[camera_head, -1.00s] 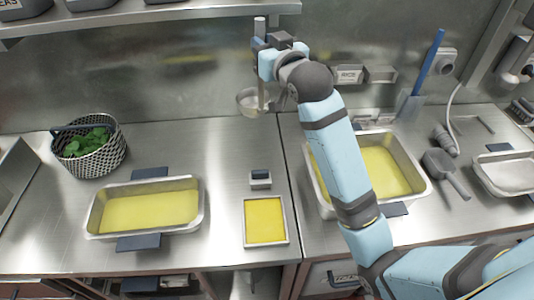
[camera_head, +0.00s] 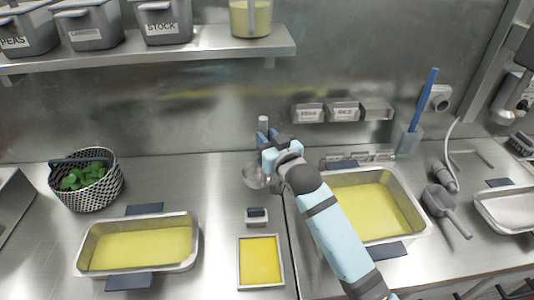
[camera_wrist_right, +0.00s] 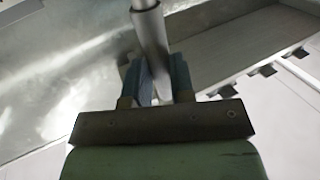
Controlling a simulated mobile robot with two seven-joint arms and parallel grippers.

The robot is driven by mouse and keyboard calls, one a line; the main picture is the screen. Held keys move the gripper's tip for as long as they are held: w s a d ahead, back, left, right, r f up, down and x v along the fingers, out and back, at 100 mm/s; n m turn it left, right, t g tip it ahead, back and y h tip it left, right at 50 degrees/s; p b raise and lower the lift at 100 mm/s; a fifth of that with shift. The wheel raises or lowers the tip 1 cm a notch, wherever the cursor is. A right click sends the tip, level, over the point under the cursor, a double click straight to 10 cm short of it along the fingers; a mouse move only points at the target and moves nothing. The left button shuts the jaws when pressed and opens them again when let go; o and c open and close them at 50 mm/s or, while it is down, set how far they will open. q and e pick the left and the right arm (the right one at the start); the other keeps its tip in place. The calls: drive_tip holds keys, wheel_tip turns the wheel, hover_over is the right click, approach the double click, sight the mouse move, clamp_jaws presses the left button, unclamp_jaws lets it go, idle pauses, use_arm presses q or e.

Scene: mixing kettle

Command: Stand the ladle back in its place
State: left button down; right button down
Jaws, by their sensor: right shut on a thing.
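The ladle shows a grey bowl (camera_head: 256,176) at its lower end and a pale upright handle (camera_head: 263,123). My right gripper (camera_head: 270,142) is shut on the handle, with the bowl hanging below it. The bowl is above or near the back of the counter, behind a small block with a dark top (camera_head: 257,214); I cannot tell if it touches. In the right wrist view the handle (camera_wrist_right: 150,35) runs up between the fingers (camera_wrist_right: 157,80). A slotted metal rack (camera_head: 358,155) stands at the back right; I cannot tell whether it is the ladle's place. My left gripper is not in view.
A shelf (camera_head: 150,55) with labelled tubs crosses above. Yellow-filled pans stand at left (camera_head: 137,246) and right (camera_head: 372,208), with a small yellow tray (camera_head: 261,262) between. A basket of greens (camera_head: 87,180) is far left. A holder (camera_head: 407,140) carries a blue-handled tool.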

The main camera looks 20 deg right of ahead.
drive_tip(key=shift+f, duration=2.45)
drive_tip(key=c, duration=1)
unclamp_jaws()
drive_tip(key=shift+f, duration=0.15)
drive_tip(key=s, duration=0.4)
drive_tip(key=s+d+b, duration=0.1)
drive_tip(key=s, duration=0.7)
drive_tip(key=shift+d, duration=0.25)
